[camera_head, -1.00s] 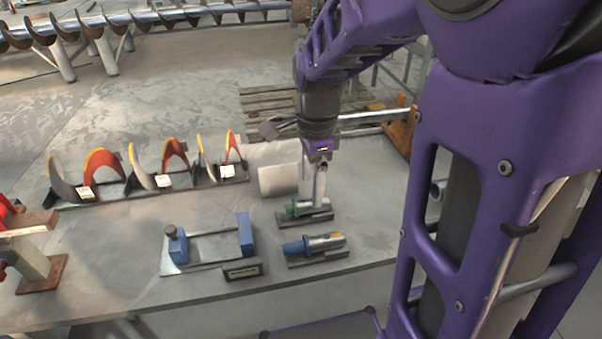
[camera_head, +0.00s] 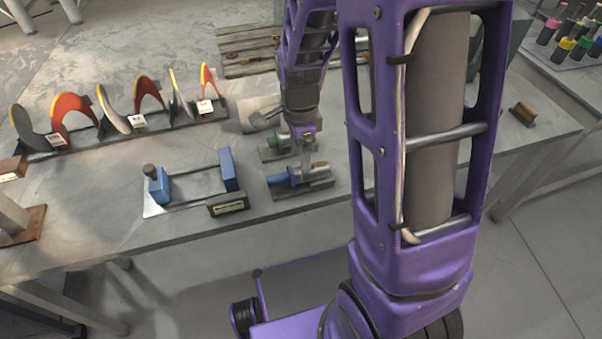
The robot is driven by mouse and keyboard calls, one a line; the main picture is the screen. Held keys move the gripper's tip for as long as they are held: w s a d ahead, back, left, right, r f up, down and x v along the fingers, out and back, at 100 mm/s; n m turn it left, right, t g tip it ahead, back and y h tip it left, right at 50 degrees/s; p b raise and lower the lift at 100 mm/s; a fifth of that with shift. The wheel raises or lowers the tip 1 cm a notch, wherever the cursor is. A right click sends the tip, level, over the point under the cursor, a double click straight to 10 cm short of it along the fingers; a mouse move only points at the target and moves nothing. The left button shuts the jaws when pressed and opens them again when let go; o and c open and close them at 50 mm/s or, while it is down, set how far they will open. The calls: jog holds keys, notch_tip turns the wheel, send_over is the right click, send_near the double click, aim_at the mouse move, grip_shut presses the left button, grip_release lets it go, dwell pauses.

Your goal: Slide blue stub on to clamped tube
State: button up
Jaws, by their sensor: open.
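The blue stub (camera_head: 281,181), a blue end on a bright metal shaft, lies on a dark holder (camera_head: 305,188) on the bench. My gripper (camera_head: 304,172) points down at the stub's metal part, with its jaws open. The fingers are small here, and I cannot tell whether they touch or straddle the shaft. A blue two-block fixture (camera_head: 230,170) with a dark label plate stands left of the stub. I cannot make out a clamped tube for certain; a short plain grey cylinder (camera_head: 257,115) lies behind the stubs, partly hidden by my arm.
A green stub (camera_head: 276,141) on its own holder lies just behind the blue one. Red, yellow and grey auger flights (camera_head: 75,125) stand in a rack at the left. A pallet (camera_head: 245,45) lies behind.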

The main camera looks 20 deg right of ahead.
aim_at(299, 175)
notch_tip(299, 175, down, 4)
jog(key=shift+s+d+r+b, duration=0.1)
jog(key=shift+d+b, duration=0.05)
jog(key=shift+b, duration=0.2)
grip_shut()
jog(key=shift+r, duration=0.1)
dwell(1.1)
